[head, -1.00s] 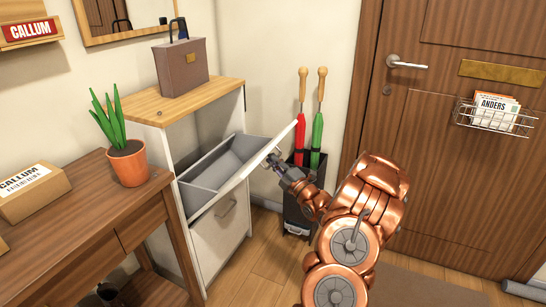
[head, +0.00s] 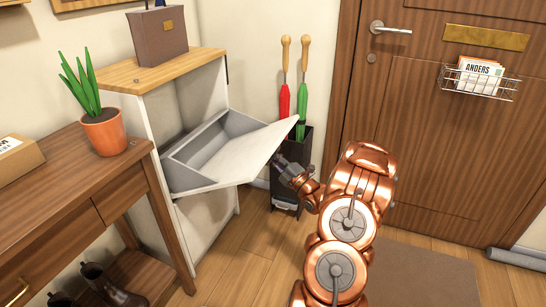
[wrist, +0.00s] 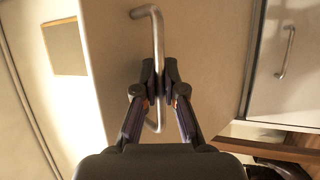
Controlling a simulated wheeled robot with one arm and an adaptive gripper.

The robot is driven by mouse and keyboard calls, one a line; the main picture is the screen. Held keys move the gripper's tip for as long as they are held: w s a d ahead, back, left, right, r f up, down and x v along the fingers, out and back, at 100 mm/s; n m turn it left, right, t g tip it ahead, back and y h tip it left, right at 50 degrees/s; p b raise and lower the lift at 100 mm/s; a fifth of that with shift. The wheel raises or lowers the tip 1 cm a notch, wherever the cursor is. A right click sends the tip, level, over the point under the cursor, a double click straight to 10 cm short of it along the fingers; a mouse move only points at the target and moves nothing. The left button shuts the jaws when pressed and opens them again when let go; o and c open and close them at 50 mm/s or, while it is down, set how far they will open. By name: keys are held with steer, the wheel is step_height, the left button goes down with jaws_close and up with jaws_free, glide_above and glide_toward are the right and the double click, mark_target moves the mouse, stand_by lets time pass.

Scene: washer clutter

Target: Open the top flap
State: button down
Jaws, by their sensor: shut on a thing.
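The top flap (head: 240,158) of the white shoe cabinet (head: 150,130) is tilted far out and down, with its grey inner bin showing in the head view. My gripper (wrist: 155,85) is shut on the flap's metal bar handle (wrist: 157,45) in the wrist view, with a finger on each side of the bar. In the head view my gripper (head: 280,167) is at the flap's outer edge, and the flap hides the handle and part of the fingers.
The lower flap (head: 208,225) is closed, and its handle (wrist: 286,52) shows in the wrist view. An umbrella stand (head: 290,170) is close behind my gripper. A console table (head: 70,185) stands at left. Clear floor (head: 240,265) lies in front.

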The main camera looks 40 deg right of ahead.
steer(key=c, duration=1.2)
jaws_free()
steer(key=shift+c, duration=0.2)
steer(key=v, duration=1.2)
